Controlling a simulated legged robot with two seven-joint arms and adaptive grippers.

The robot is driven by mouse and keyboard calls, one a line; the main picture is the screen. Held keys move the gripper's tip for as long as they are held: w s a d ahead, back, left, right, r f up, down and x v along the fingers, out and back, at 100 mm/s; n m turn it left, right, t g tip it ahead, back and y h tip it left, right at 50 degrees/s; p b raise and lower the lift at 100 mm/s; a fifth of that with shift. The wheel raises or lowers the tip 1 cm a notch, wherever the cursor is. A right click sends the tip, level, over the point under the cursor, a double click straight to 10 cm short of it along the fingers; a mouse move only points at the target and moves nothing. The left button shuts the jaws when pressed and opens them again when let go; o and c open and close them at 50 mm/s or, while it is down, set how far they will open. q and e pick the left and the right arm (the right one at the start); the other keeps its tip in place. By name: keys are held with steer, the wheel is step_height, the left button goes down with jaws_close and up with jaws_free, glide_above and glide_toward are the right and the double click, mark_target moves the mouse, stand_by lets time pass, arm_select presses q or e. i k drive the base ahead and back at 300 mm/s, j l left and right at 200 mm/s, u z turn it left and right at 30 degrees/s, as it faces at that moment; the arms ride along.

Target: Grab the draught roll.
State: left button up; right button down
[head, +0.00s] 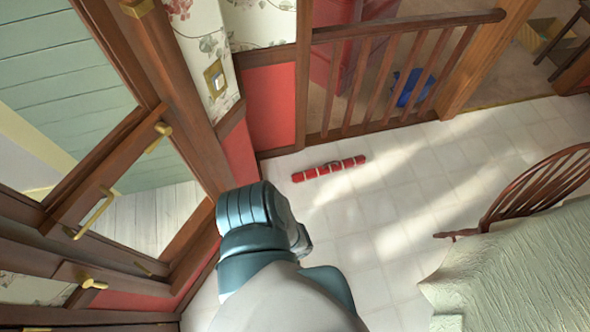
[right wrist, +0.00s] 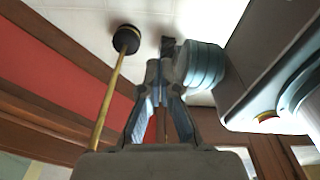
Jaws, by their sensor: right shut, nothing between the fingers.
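The draught roll (head: 329,168) is a short red roll with pale bands. It lies on the pale tiled floor near the foot of the wooden railing in the head view, with nothing touching it. I cannot make it out in the right wrist view. My right gripper (right wrist: 164,72) shows in the right wrist view with its fingers converging to a shut, empty tip. One of my arms rises at the bottom centre of the head view, nearer than the roll and apart from it. My left gripper does not show clearly in either view.
A wooden railing (head: 390,75) stands behind the roll. A glazed wooden door (head: 165,130) is at the left. A wooden chair (head: 525,185) and a cloth-covered table (head: 520,265) are at the right. A stick with a black end (right wrist: 126,40) is beside my right gripper. Floor around the roll is clear.

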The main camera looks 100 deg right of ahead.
mark_target(331, 167)
steer(key=z, duration=2.3)
